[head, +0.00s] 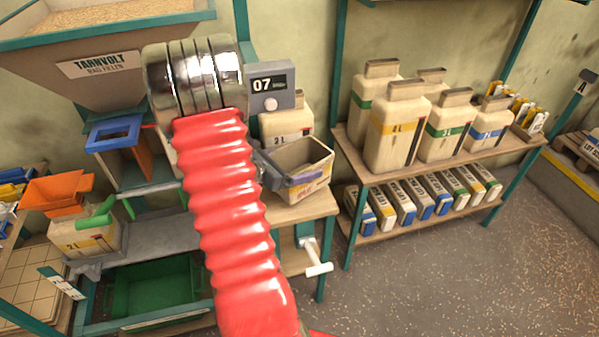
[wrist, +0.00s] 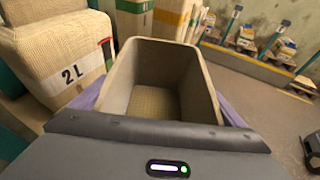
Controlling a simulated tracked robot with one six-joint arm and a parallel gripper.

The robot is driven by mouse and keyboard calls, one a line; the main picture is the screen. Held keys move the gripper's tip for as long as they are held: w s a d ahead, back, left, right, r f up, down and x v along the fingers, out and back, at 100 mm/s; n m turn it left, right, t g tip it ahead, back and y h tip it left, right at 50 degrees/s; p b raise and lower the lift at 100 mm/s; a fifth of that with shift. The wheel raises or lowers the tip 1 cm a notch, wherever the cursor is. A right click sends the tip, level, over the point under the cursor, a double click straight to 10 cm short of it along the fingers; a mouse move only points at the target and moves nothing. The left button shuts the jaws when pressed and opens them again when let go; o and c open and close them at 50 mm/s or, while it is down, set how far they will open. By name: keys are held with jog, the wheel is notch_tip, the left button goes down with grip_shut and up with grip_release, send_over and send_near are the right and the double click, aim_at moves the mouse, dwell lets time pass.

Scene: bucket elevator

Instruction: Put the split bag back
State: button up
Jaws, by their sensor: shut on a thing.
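My gripper (head: 290,181) is shut on an open-topped beige container (head: 312,158), which has a coloured label on its front. In the wrist view the container (wrist: 202,95) looks empty inside, with its purple-grey fingers at both sides. It is held upright in front of the small wooden stand. A sealed beige 2 L bag (head: 287,125) stands right behind it and also shows in the wrist view (wrist: 72,68). No bag shows a clear split, so I cannot tell which one is the split bag.
The bag filler hopper (head: 95,62) stands at the left, above a green bin (head: 155,288). An orange funnel (head: 58,193) sits over another 2 L bag (head: 82,240). A display reading 07 (head: 270,86) is behind my arm. A shelf (head: 450,165) of bags stands right; the floor before it is clear.

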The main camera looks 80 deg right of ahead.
jog(key=shift+f, duration=2.05)
jog(key=o, duration=1.8)
jog(key=shift+f, duration=0.1)
jog(key=shift+c, duration=0.2)
jog(key=v, duration=1.2)
jog(key=shift+a+r, duration=0.1)
jog(key=shift+r, duration=0.15)
